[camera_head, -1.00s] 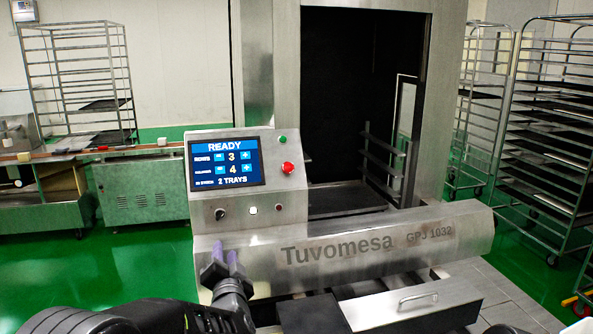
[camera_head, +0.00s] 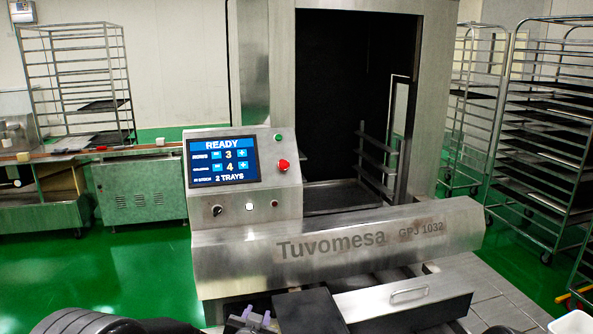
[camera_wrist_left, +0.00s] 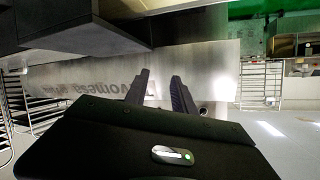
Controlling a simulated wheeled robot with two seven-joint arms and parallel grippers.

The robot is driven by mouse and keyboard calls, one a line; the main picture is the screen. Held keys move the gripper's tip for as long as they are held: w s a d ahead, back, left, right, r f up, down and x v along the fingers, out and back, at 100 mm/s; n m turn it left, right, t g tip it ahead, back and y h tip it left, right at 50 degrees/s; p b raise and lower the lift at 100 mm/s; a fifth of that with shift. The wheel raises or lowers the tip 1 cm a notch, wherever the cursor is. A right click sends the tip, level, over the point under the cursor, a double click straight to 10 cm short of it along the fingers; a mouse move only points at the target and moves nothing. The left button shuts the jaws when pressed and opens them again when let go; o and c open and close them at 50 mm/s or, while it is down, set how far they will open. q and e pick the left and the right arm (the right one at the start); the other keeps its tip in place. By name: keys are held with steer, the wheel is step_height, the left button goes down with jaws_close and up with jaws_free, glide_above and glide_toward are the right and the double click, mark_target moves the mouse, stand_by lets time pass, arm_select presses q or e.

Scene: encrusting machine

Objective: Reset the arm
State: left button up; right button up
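My left gripper (camera_head: 256,316) is low at the bottom edge of the head view, in front of the machine's lower front. Its two purple-grey fingertips stand apart with nothing between them. In the left wrist view both dark fingers (camera_wrist_left: 160,76) show a clear gap, with the machine's steel front behind them. The encrusting machine (camera_head: 335,240) has a control panel (camera_head: 224,161) whose screen reads READY, 3, 4 and 2 TRAYS. My left gripper is apart from the panel. My right gripper is not visible.
A red button (camera_head: 283,166) and a green button sit beside the screen. A drawer-like steel box with a handle (camera_head: 409,295) juts out in front. Wheeled racks stand at the right (camera_head: 545,140) and back left (camera_head: 75,85). Green floor at left is clear.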

arm_select(q)
steer(key=s+d+f+n+g+h, duration=0.2)
steer(key=s+f+g, duration=0.5)
steer(key=s+f, duration=1.25)
steer(key=s+f+n+g, duration=0.1)
steer(key=s+f+g, duration=0.1)
steer(key=s, duration=0.4)
steer(key=s+f+n+g+h, duration=0.1)
steer(key=s+f+g, duration=0.1)
steer(key=s+f, duration=0.3)
steer(key=s+f+n+g, duration=0.1)
steer(key=s+f+g, duration=0.1)
steer(key=s, duration=0.6)
steer(key=shift+s+f+h, duration=0.4)
steer(key=shift+f, duration=0.5)
